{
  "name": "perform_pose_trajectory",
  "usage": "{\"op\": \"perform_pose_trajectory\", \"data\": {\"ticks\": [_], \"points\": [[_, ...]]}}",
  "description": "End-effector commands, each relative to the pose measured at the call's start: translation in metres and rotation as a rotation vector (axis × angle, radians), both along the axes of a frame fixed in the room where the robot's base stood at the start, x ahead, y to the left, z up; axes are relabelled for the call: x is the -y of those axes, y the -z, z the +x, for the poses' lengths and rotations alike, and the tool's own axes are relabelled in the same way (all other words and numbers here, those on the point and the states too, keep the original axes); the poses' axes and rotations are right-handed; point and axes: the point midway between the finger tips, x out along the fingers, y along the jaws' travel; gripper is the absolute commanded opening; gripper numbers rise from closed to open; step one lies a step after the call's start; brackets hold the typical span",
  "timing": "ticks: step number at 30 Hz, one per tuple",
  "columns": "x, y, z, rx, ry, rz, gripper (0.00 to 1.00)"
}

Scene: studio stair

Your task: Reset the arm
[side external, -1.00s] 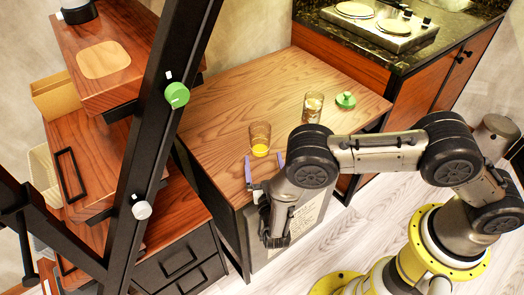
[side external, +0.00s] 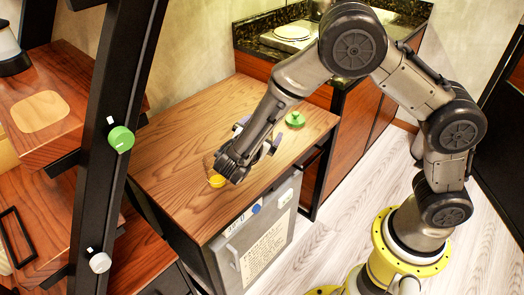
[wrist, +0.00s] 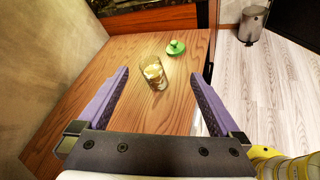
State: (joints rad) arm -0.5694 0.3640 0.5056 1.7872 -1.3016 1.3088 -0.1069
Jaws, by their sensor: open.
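My gripper (side external: 257,134) is raised above the wooden counter top and is open and empty. In the wrist view its two purple fingers (wrist: 158,75) are spread wide, with a clear glass (wrist: 154,73) holding something pale visible between and beyond them. The glass does not appear held; my arm hides it in the side view.
A green lid-like object (side external: 295,119) lies on the wooden counter (side external: 180,150); it also shows in the wrist view (wrist: 176,47). A stove (side external: 283,37) is behind. Drawers and a black frame with a green knob (side external: 121,139) stand left. A bin (wrist: 251,24) stands on the floor.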

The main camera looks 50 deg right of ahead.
Motion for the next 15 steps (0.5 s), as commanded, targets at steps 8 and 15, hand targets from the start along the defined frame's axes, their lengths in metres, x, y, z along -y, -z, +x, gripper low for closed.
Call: {"op": "perform_pose_trajectory", "data": {"ticks": [8, 15], "points": [[0.064, -0.064, -0.094, 0.185, 0.458, 0.466, 1.00], [0.069, -0.091, -0.174, 0.399, 0.776, 0.897, 1.00]]}}
